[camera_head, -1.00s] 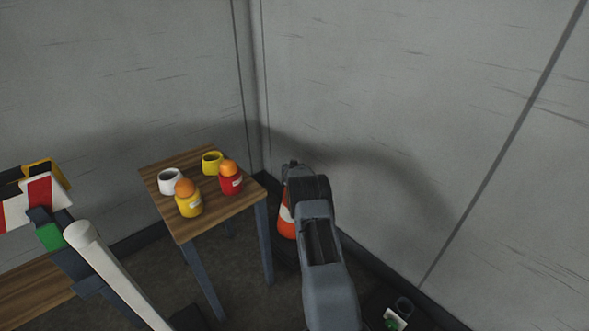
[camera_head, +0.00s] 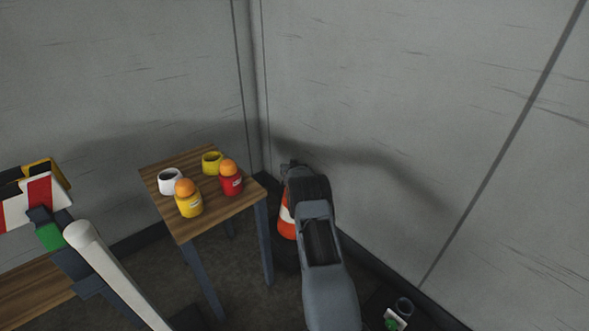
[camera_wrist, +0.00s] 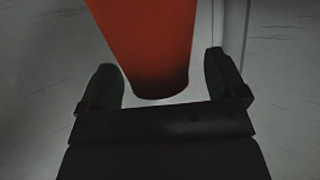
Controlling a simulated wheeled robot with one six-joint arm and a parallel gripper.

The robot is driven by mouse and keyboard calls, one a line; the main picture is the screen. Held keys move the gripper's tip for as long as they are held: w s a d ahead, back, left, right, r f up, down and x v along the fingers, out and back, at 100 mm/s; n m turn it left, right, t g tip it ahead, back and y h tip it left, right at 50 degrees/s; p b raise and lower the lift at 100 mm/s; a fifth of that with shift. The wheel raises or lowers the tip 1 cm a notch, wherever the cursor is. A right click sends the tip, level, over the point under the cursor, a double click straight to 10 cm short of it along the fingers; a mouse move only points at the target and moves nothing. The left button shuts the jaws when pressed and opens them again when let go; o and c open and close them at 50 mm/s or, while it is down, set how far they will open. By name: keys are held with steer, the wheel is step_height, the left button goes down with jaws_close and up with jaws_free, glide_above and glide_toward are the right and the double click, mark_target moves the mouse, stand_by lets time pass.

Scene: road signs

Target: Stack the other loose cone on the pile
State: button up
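An orange cone with a white band (camera_head: 287,221) stands in the corner right of the small table, partly hidden behind my arm. In the wrist view the orange cone (camera_wrist: 152,45) shows large, its narrow rounded end between the two fingers of my gripper (camera_wrist: 168,85). The fingers are spread, with a gap on each side of the cone. I cannot tell how many cones are stacked there, and no other cone shows.
Red-and-white sign boards (camera_head: 40,195) stand at the left. Grey walls close in behind. Small items (camera_head: 397,317) lie at the lower right.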

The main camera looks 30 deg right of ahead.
steer(key=shift+s+a+f, duration=0.1)
steer(key=shift+f, duration=0.2)
steer(key=shift+s+a+r, duration=0.2)
steer(key=shift+s+r, duration=0.1)
steer(key=shift+r, duration=0.05)
steer(key=p+v, duration=0.2)
steer(key=v, duration=1.1)
steer(key=shift+p, duration=0.3)
steer(key=shift+w+r, duration=0.1)
